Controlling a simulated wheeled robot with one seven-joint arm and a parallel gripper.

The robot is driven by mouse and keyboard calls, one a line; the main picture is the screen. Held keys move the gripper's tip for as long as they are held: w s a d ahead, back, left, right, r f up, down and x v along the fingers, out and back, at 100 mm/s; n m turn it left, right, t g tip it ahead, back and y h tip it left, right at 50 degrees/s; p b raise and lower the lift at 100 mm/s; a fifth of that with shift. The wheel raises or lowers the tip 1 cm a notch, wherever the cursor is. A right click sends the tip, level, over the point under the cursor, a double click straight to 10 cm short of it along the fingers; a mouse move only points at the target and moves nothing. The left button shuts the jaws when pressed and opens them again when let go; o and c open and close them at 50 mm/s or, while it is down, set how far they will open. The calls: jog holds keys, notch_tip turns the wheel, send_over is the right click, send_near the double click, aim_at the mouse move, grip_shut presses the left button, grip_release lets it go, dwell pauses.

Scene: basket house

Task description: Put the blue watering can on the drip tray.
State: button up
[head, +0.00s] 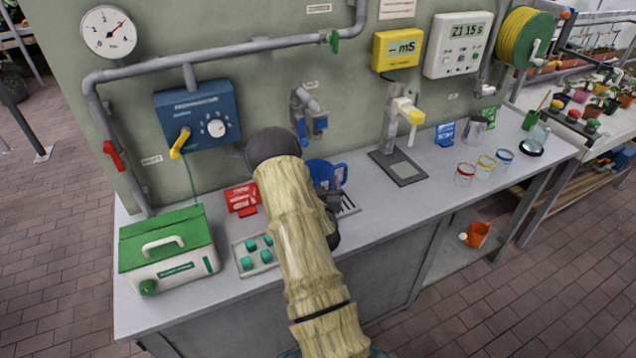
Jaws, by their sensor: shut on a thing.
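The blue watering can (322,171) shows above the middle of the bench, partly hidden behind my arm; its handle loop is on the right. My gripper (337,197) shows only as dark parts beside the arm, at the can's lower right, and is shut on the can. A slotted grate (348,205), which looks like the drip tray, lies on the bench below the blue-handled tap (310,120). Only its right end shows. The can's underside is hidden, so I cannot tell whether it touches the tray.

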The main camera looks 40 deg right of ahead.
jog(key=shift+f, duration=0.15)
jog(key=o, duration=0.7)
jog(key=shift+a+r, duration=0.1)
jog(key=shift+r, duration=0.1)
jog(key=shift+s+a+f, duration=0.15)
jog(key=shift+s, duration=0.2)
jog(key=b+v, duration=0.4)
jog(key=v, duration=0.7)
